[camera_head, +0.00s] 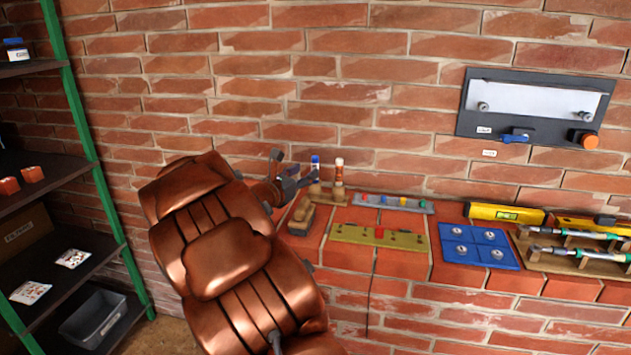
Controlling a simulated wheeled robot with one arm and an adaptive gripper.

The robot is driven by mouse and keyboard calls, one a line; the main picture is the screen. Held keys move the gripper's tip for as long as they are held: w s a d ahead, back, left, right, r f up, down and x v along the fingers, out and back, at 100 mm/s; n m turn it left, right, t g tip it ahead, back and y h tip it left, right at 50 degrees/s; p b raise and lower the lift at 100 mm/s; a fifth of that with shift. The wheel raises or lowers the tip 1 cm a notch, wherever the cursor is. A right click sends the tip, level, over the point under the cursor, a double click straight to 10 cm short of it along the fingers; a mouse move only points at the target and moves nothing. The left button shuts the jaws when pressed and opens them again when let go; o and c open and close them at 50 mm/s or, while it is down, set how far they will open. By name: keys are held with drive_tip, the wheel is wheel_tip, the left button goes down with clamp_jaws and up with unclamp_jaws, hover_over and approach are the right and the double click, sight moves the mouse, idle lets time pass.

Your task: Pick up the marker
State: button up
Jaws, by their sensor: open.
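Two upright stick-like items stand in a small wooden block (327,190) on the brick ledge near the wall. I cannot tell for certain which is the marker. My gripper (291,167) is open, with its fingers spread just left of the blue-topped item. No item shows between the fingers. Part of the gripper is hidden behind my copper-coloured arm, and contact with the block cannot be made out.
A brush-like block (301,216) sits left on the ledge. A grey strip (393,203), yellow-green plate (352,234), blue tray (505,258), yellow level (504,213) and wooden tool rack (556,262) lie rightward. A dark panel (468,118) hangs on the wall. A shelf (95,252) stands left.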

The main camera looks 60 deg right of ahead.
sight(313, 164)
drive_tip(key=shift+n, duration=0.3)
drive_tip(key=shift+w+d+f+p, duration=0.1)
drive_tip(key=shift+w+d+p, duration=0.15)
drive_tip(key=shift+d, duration=1.1)
drive_tip(key=shift+w+d+f+p, duration=0.1)
drive_tip(key=shift+w+d+p, duration=0.15)
drive_tip(key=shift+d, duration=1.15)
drive_tip(key=shift+w+d+f+p, duration=0.1)
drive_tip(key=shift+w+d+p, duration=0.15)
drive_tip(key=shift+d, duration=1.1)
drive_tip(key=shift+c, duration=0.3)
clamp_jaws()
